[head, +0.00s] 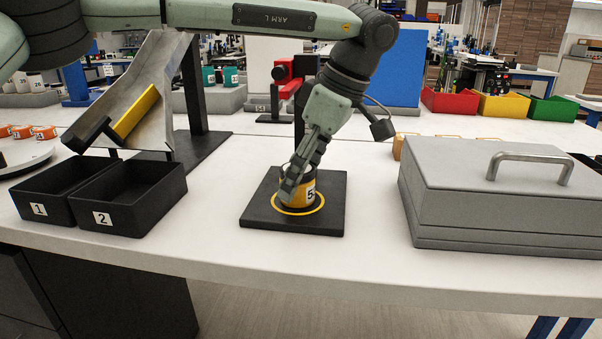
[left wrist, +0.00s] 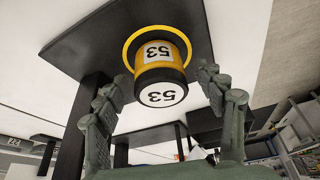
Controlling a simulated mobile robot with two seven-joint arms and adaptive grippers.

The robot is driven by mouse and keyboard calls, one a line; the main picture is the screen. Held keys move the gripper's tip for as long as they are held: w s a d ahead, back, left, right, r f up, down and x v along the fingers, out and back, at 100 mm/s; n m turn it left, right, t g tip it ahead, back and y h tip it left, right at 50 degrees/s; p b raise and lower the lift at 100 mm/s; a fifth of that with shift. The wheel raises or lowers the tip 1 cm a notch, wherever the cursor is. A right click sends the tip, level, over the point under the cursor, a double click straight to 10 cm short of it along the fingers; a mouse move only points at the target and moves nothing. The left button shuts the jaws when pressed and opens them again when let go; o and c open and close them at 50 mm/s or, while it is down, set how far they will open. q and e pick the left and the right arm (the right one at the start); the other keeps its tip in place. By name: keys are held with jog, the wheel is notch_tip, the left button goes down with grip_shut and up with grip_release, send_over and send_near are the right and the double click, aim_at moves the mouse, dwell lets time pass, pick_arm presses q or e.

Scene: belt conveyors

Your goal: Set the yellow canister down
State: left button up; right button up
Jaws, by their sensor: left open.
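The yellow canister (head: 311,195), with a dark top and a white number label, stands upright inside the yellow ring on a black square pad (head: 259,217). In the left wrist view the canister (left wrist: 160,50) shows labels reading 53, and the pad (left wrist: 75,45) lies behind it. My left gripper (head: 292,184) is tilted down at the canister and partly hides it in the head view. In the left wrist view my left gripper (left wrist: 165,78) is open, with one finger on each side of the canister and visible gaps. My right gripper is not in view.
Two black bins (head: 130,222) marked 1 and 2 stand left, below a metal chute (head: 150,75) with a yellow bar. A grey lidded case (head: 490,215) with a handle stands right. A red fixture (head: 290,80) stands behind the pad. White tabletop lies clear in front.

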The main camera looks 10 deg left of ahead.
pick_arm(q)
jog(key=shift+d+r, duration=0.15)
jog(key=shift+r, duration=0.35)
jog(key=v, duration=1.1)
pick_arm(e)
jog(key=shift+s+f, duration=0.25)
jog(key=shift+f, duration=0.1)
pick_arm(q)
jog(key=shift+r, duration=0.1)
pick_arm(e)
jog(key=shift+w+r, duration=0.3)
